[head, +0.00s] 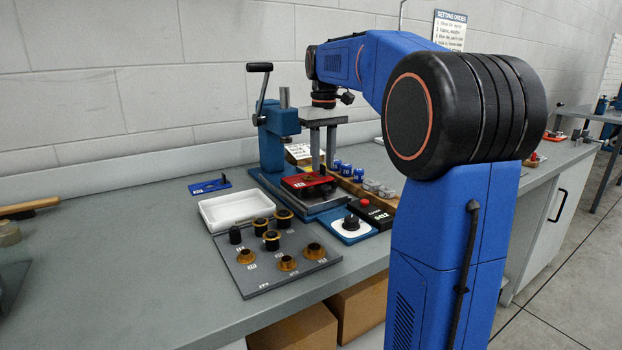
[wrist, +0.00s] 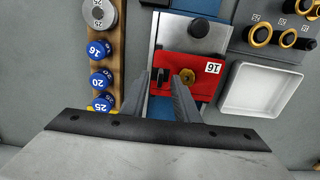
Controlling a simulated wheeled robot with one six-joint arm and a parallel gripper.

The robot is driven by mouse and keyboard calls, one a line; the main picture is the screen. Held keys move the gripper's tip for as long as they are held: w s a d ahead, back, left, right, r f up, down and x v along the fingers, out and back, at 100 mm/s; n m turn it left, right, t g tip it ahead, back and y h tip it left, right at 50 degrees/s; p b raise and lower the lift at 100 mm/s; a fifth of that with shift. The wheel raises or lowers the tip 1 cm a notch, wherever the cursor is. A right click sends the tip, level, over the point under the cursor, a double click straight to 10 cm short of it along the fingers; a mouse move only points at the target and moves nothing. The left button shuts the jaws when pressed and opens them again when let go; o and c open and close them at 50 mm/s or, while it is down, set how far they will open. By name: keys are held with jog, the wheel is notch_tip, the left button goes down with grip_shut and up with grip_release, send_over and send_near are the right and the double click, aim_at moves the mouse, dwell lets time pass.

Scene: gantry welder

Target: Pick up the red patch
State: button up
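The red patch (head: 300,183) is a flat red block with a white label, lying on the metal plate of the blue press. In the wrist view the red patch (wrist: 203,88) shows the number 16, a brass knob on top and a dark part at its left. My gripper (head: 323,166) points down over the patch. In the wrist view my gripper (wrist: 171,78) has its two fingers apart, with red surface showing between them. I cannot tell whether the fingertips touch the patch. The fingers hide part of it.
The blue press (head: 272,140) with its lever stands close beside my gripper. A white tray (head: 220,216) and a grey board (head: 262,284) with brass rings lie in front. Blue numbered knobs (wrist: 101,78) stand in a wooden rack. The bench's left side is mostly clear.

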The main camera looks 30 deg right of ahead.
grip_shut()
notch_tip(320, 180, up, 10)
jog(key=shift+s, duration=0.15)
dwell(0.6)
